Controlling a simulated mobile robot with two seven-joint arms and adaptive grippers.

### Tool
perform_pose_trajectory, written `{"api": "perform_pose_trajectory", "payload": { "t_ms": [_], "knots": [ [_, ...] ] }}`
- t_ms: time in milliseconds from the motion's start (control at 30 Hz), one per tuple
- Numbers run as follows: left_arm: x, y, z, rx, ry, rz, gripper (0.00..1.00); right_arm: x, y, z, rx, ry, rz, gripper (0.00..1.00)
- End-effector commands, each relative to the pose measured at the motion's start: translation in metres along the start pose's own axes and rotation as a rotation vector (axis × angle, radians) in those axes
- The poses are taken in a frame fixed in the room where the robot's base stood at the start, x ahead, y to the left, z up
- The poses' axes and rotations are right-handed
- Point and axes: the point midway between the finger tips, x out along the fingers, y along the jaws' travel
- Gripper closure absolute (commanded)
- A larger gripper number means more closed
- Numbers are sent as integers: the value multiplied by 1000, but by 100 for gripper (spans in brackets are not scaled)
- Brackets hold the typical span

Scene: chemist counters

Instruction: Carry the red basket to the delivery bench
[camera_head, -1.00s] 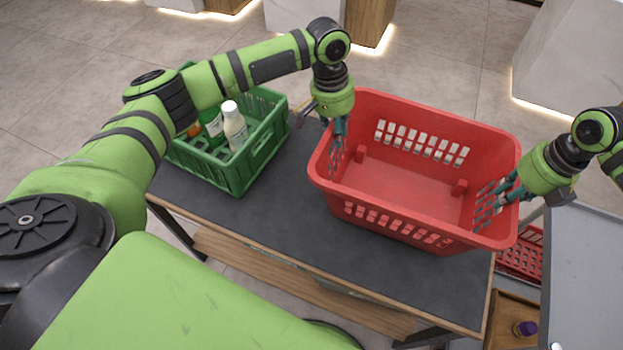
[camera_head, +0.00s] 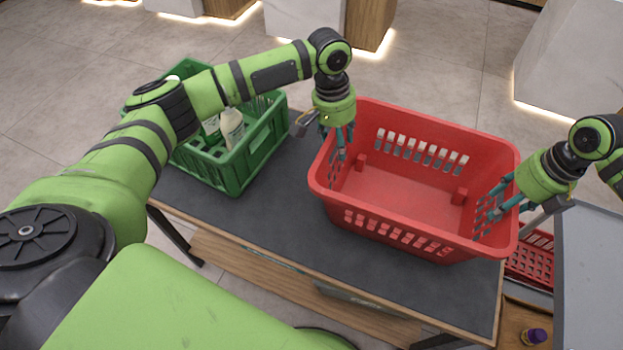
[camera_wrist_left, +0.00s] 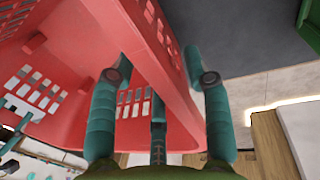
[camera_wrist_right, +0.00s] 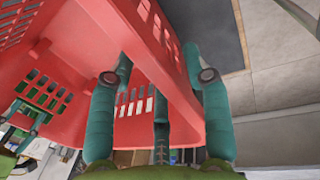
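The red basket (camera_head: 400,235) appears to sit on the dark-topped table, and its inside looks empty. My left gripper (camera_head: 338,143) is at the basket's left end wall, with fingers on both sides of the rim. The left wrist view shows that red wall (camera_wrist_left: 160,75) between its bent fingers. My right gripper (camera_head: 505,198) is at the right end wall in the same way, and the right wrist view shows the wall (camera_wrist_right: 158,70) between its fingers. Both look closed on the wall, though finger contact is partly hidden. The delivery bench cannot be identified.
A green crate (camera_head: 232,182) with white-capped bottles (camera_head: 231,126) stands left of the basket on the table (camera_head: 270,215). A grey surface (camera_head: 590,260) is close on the right, with another red basket (camera_head: 533,262) lower down. Open tiled floor lies behind.

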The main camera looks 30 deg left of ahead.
Motion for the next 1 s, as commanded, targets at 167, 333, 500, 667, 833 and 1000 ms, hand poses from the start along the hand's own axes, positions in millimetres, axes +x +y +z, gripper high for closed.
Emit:
{"api": "perform_pose_trajectory", "payload": {
  "t_ms": [167,333,500,667,833,1000],
  "knots": [
    [-3,-2,-1,-3,1,-3,52,0,-2,0,3,1,-4,51],
    [-26,-2,-1,-2,3,-4,52,0,-3,0,4,1,-5,51],
    [-63,-1,-1,-1,4,-2,52,0,-3,0,5,1,-6,51],
    [-94,-1,0,-1,4,0,52,0,-4,0,5,2,-6,51],
    [-115,0,0,-1,2,-1,52,0,-4,0,5,2,-7,51],
    [-120,0,0,-1,0,-1,52,-7,-4,1,5,-1,-6,51]
  ]
}}
